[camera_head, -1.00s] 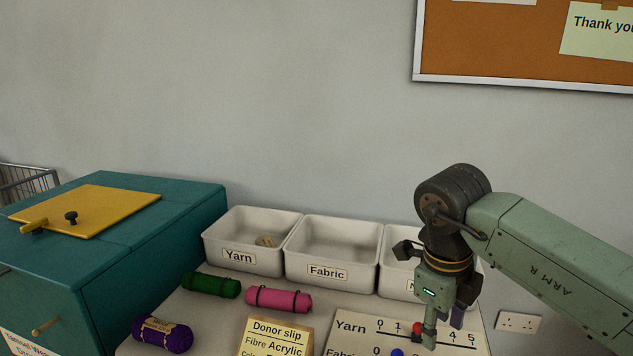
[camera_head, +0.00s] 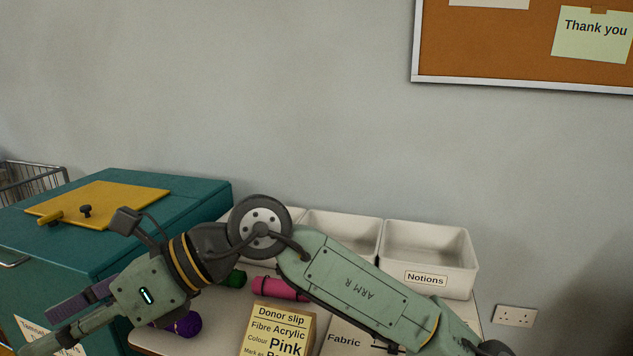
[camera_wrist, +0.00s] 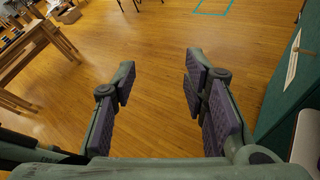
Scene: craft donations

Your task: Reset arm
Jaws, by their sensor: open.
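My gripper (camera_head: 54,325) is at the lower left in the head view, pointing left and down, with the arm folded across the table. In the wrist view my gripper (camera_wrist: 158,90) has its two padded fingers wide apart, with nothing between them and wooden floor beyond. The gripper is in front of the teal cabinet (camera_head: 190,205). My wrist and forearm hide most of the Yarn and Fabric bins and part of the counting board (camera_head: 345,340).
The Notions bin (camera_head: 455,275) is clear and empty. Purple (camera_head: 190,325), green (camera_head: 237,278) and pink (camera_head: 280,289) yarn rolls lie partly hidden behind my arm. A donor slip (camera_head: 278,330) stands at the front. The wrist view shows open floor and a wooden table (camera_wrist: 30,55).

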